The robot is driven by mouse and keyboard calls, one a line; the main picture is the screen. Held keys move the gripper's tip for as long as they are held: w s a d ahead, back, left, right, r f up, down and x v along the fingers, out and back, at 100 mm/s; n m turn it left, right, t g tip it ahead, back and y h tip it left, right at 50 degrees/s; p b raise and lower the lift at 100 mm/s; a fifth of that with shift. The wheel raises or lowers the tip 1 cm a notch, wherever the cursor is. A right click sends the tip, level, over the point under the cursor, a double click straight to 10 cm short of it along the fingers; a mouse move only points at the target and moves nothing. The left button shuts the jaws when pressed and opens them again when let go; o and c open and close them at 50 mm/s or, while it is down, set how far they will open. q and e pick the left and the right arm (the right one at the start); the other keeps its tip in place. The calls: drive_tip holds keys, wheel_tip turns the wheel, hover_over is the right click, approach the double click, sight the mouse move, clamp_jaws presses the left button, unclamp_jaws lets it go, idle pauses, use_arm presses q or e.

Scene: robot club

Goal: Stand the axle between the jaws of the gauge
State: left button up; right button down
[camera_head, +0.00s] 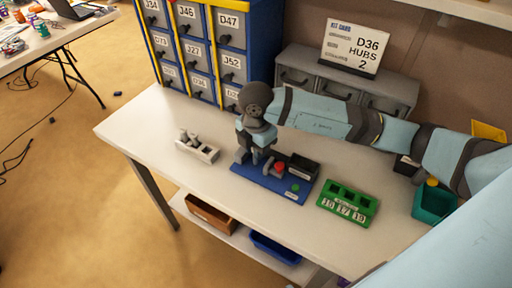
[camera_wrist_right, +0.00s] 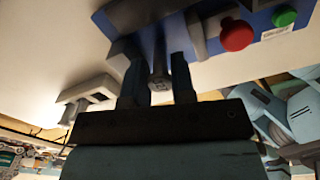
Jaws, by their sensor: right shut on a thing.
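The gauge has a blue base (camera_head: 262,182) on the white bench, with grey jaw blocks, a red button and a green button. My right gripper (camera_head: 257,153) points down over the left part of the gauge. In the right wrist view it is shut on a grey axle (camera_wrist_right: 159,68), held between its two dark fingers. The gauge's blue base (camera_wrist_right: 205,25) is close beyond the fingertips there. I cannot tell whether the axle touches the base, and in the head view the gripper mostly hides it. My left gripper is not in view.
A white holder (camera_head: 208,156) with upright grey pieces stands left of the gauge. Drawer cabinets (camera_head: 265,40) and a "D36 HUBS 2" card (camera_head: 354,46) stand behind. The bench's front left is clear.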

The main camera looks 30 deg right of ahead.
drive_tip(key=c, duration=1)
unclamp_jaws()
drive_tip(key=shift+f, duration=0.1)
drive_tip(key=shift+o, duration=0.2)
drive_tip(key=shift+r, duration=0.45)
wheel_tip(320, 180, up, 12)
drive_tip(key=shift+f, duration=0.25)
drive_tip(key=shift+p, duration=0.3)
